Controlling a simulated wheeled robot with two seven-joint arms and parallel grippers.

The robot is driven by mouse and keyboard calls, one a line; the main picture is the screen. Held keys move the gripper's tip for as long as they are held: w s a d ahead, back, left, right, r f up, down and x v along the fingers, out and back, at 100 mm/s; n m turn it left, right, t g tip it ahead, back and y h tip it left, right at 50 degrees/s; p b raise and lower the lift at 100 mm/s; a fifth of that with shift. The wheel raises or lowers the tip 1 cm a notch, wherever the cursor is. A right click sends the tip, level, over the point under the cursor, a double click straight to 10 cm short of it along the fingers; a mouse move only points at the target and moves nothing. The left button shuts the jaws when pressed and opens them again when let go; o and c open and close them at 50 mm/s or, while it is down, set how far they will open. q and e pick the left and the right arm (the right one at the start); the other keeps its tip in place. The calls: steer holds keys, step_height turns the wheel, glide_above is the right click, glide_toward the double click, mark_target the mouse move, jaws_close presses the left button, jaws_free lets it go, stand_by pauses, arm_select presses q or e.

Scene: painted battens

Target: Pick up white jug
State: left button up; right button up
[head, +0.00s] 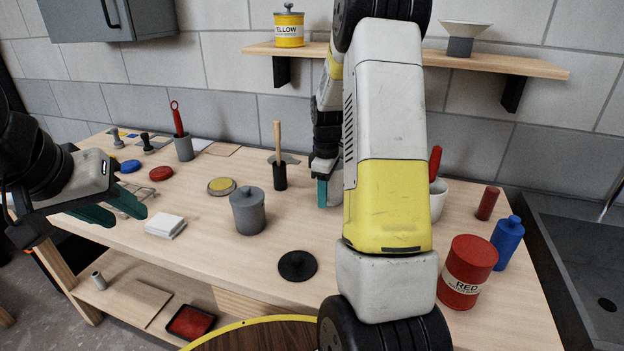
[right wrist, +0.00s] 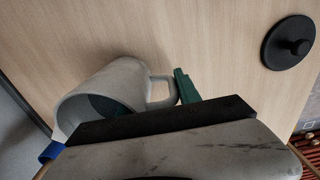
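The white jug (right wrist: 128,82) shows in the right wrist view, left of centre, its mouth towards the lower left and its handle towards the right. My right gripper (right wrist: 146,97) is at the jug. One green finger stands just outside the handle; a dark green shape shows inside the mouth, apparently the other finger. The fingers look apart. In the head view my right gripper (head: 322,192) is partly hidden behind my arm, which also covers the table there, so I cannot clearly make out the jug. My left gripper (head: 112,208) is open and empty at the table's left.
A white pot (head: 439,203) with a red handle above it is partly behind my arm. A red can (head: 467,272) and blue bottle (head: 507,243) stand at the right. A grey lidded pot (head: 248,212) and black lid (head: 297,266) are near the middle.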

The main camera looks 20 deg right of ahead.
jaws_close()
steer(key=shift+r, duration=0.15)
